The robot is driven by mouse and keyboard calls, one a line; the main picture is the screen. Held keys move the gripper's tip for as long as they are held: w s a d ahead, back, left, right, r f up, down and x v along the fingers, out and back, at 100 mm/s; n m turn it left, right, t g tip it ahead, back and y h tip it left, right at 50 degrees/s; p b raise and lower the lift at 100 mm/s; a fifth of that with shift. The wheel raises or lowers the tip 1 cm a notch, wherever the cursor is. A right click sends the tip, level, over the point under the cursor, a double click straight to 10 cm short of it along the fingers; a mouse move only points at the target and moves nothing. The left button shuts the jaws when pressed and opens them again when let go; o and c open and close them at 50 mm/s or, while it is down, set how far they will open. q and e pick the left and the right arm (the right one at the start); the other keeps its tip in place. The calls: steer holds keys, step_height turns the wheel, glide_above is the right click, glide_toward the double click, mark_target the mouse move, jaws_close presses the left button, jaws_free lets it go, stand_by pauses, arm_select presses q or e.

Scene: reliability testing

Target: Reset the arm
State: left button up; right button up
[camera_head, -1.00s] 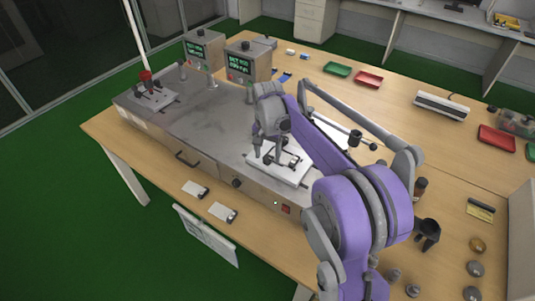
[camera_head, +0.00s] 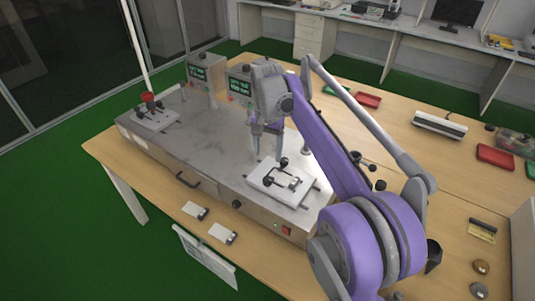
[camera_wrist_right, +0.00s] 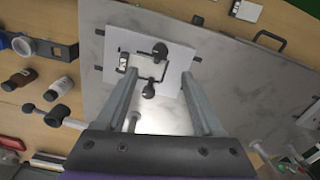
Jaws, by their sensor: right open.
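My right arm comes in from the lower right, and its gripper (camera_head: 267,156) hangs above the grey metal test machine (camera_head: 215,135). The gripper is open and empty, its fingers pointing down behind a white fixture plate (camera_head: 270,185) with black knobs. In the right wrist view the two fingers (camera_wrist_right: 165,105) are spread apart, with the fixture plate (camera_wrist_right: 178,80) beyond them. The plate lies on the machine top, apart from the fingers as far as I can tell. My left gripper is not in view.
A second fixture with a red part (camera_head: 150,100) stands at the machine's left end. Two display boxes (camera_head: 200,75) stand at its back. Red (camera_head: 495,156) and green trays, a white device (camera_head: 440,124) and small bottles (camera_wrist_right: 63,84) lie on the wooden table (camera_head: 400,150).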

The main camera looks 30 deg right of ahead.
stand_by(0.3)
steer(key=s+a+f+n+t, duration=0.2)
steer(key=s+a+f+n, duration=0.1)
steer(key=s, duration=0.5)
steer(key=s+a+f+n+t, duration=0.1)
steer(key=s+a+f+n, duration=0.3)
steer(key=s, duration=0.4)
steer(key=s+a+f+n+t, duration=0.2)
steer(key=s+a+f, duration=0.3)
steer(key=s, duration=0.4)
steer(key=shift+f+n+t, duration=0.3)
steer(key=shift+n, duration=0.4)
